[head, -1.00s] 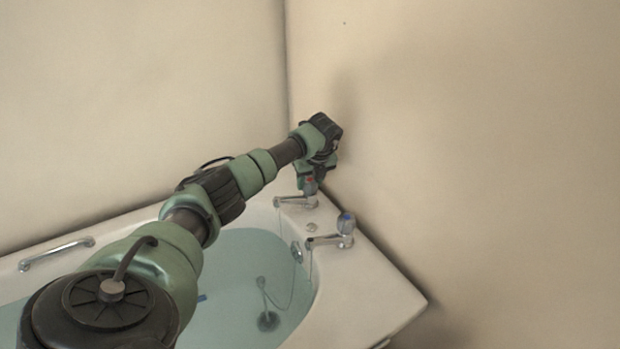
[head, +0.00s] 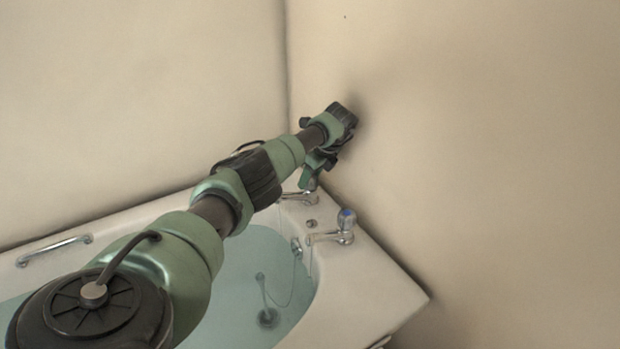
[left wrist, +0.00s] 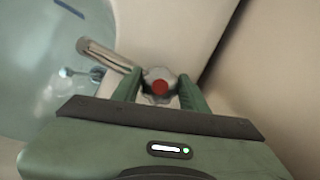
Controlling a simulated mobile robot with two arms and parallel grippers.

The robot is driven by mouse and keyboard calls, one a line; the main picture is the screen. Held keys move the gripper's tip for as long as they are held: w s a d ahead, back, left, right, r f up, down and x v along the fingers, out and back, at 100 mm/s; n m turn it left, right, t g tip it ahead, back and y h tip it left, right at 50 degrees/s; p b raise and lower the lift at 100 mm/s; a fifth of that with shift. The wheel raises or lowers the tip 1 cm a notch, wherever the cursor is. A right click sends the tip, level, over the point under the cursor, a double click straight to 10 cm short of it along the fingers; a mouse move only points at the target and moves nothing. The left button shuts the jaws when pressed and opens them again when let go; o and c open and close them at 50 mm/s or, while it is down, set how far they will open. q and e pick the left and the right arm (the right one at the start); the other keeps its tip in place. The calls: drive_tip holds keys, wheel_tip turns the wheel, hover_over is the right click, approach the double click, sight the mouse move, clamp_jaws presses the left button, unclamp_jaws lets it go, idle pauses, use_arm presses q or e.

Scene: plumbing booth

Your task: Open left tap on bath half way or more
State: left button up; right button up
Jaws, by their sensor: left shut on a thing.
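The left tap (left wrist: 159,87) has a clear handle with a red cap, and in the left wrist view it sits between the two fingers of my left gripper (left wrist: 158,92). The gripper is shut on this handle. In the head view my left gripper (head: 308,180) is over the left tap's spout (head: 296,196) and hides most of the handle. The right tap (head: 346,226) has a blue cap and stands nearer on the bath's end rim, apart from the gripper. The bath (head: 375,280) is white and holds water. My right gripper is not in view.
Plain walls meet in the corner behind the bath, and one wall runs close beside the taps. A chain hangs to a plug (head: 268,317) in the water. A metal grab handle (head: 55,250) is on the far rim.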

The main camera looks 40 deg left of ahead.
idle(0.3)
use_arm(q)
drive_tip(key=o, duration=1.4)
drive_tip(key=shift+r, duration=0.3)
wheel_tip(320, 180, up, 19)
drive_tip(key=p, duration=0.3)
drive_tip(key=shift+r, duration=0.2)
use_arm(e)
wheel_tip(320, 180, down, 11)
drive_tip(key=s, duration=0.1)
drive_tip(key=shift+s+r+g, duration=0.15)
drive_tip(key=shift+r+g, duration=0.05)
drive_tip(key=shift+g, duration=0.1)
